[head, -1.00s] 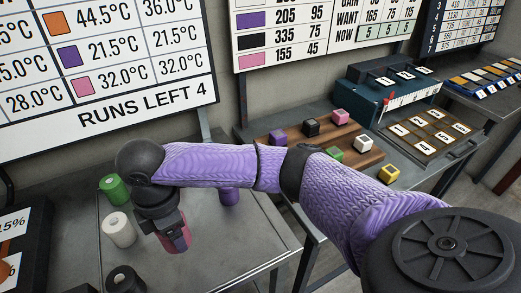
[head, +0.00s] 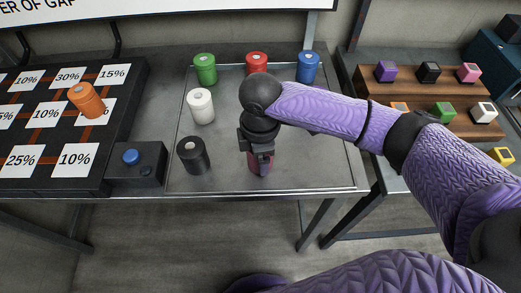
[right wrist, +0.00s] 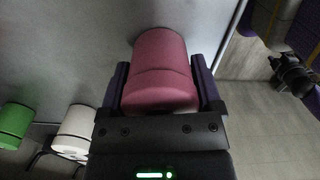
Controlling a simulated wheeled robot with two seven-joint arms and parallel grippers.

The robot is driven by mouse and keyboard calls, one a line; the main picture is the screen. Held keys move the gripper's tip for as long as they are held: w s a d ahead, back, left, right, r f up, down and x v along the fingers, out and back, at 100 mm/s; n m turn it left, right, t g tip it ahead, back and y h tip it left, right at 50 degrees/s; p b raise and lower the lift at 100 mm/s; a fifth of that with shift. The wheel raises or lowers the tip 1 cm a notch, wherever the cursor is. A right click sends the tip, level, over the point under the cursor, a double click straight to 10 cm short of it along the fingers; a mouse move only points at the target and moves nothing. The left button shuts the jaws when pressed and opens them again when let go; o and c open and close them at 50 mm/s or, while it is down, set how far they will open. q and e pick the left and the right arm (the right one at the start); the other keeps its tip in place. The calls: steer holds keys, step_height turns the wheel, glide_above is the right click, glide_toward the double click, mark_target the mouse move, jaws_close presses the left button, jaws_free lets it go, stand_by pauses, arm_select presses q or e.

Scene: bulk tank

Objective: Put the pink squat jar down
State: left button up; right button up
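The pink squat jar (right wrist: 160,72) sits between the two fingers of my right gripper (right wrist: 163,88) in the right wrist view, with the fingers against its sides. In the head view the pink jar (head: 262,166) is upright under my right gripper (head: 260,150), over the front part of the grey metal tray table (head: 225,150). The gripper and wrist hide much of the jar. I cannot tell whether its base touches the surface. My left gripper is not in view.
Around it stand a black jar (head: 193,156), a white jar (head: 201,106), and green (head: 205,69), red (head: 257,64) and blue (head: 308,67) jars. A control box (head: 137,163) and a percentage board with an orange jar (head: 87,100) are left. Coloured cubes stand on a wooden rack (head: 425,95) at right.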

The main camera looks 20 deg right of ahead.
steer(key=shift+o, duration=0.7)
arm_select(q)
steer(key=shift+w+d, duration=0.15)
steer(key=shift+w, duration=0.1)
arm_select(e)
steer(key=shift+r, duration=0.25)
step_height(320, 180, up, 11)
steer(key=p, duration=0.5)
steer(key=shift+f, duration=0.15)
steer(key=shift+r, duration=0.55)
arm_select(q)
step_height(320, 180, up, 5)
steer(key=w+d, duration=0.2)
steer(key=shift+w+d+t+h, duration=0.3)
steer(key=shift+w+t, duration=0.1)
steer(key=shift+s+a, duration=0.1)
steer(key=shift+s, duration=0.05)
arm_select(e)
steer(key=shift+c, duration=0.3)
